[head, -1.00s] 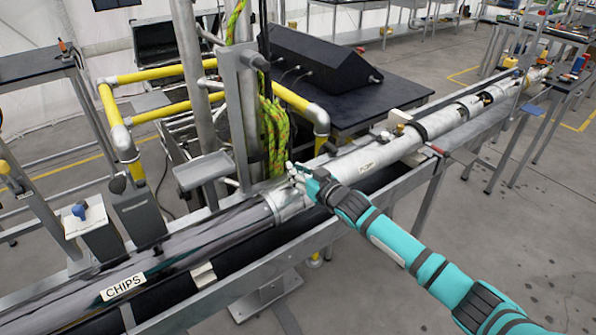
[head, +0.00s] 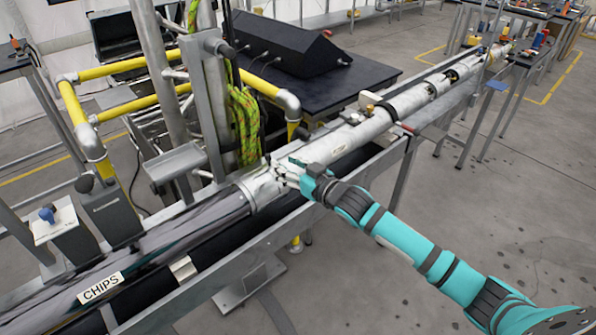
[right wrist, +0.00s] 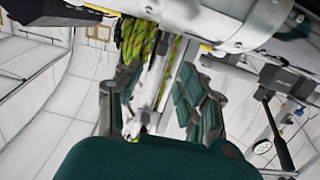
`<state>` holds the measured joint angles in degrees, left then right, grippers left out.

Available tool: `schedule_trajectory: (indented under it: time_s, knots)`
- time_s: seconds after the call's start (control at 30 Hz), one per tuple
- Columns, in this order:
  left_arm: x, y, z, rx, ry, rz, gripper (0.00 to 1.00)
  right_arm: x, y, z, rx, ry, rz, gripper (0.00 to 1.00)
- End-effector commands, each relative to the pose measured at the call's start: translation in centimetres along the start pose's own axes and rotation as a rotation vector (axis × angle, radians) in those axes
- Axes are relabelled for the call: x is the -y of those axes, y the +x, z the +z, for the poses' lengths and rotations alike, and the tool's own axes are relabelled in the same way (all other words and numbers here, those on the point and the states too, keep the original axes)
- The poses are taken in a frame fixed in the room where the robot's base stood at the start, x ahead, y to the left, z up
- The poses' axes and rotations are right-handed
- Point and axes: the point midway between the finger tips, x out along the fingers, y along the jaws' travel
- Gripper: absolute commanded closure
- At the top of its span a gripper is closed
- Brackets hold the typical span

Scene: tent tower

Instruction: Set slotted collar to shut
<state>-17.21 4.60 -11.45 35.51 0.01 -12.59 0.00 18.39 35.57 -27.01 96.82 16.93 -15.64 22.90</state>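The slotted collar appears to be the pale metal band (head: 262,190) around the long pipe, where the clear tube marked CHIPS (head: 160,243) meets the white pipe. Its slot cannot be made out. My teal right gripper (head: 283,174) is at the pipe beside the collar's right end, coming from the front right. In the right wrist view the fingers (right wrist: 153,88) are spread apart with a gap between them. A shiny metal ring (right wrist: 235,22) lies beyond the fingertips at the top. Whether a finger touches the collar cannot be told. My left gripper is not in view.
A grey post (head: 211,110) and green-yellow ropes (head: 243,120) stand close behind the collar. Yellow railing (head: 128,103) is behind left. A grey frame rail (head: 330,192) runs in front of the pipe. A dark table (head: 340,88) is behind.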

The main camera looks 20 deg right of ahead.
Motion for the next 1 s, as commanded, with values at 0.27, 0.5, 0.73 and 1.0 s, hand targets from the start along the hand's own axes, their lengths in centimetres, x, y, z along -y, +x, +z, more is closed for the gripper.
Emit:
schedule_trajectory:
  time_s: [0.27,0.5,0.73,1.0]
  knots:
    - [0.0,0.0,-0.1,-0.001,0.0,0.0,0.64,0.0,-4.1,0.0,0.0,0.0,0.0,0.61]
    - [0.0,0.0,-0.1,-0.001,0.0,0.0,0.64,0.0,-4.6,-0.1,-0.001,-0.001,0.0,0.61]
    - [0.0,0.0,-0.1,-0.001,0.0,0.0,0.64,0.0,-4.6,-0.1,-0.001,-0.001,0.0,0.61]
    - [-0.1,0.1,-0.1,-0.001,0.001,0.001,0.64,-1.3,-4.3,4.1,0.059,0.01,0.041,0.61]
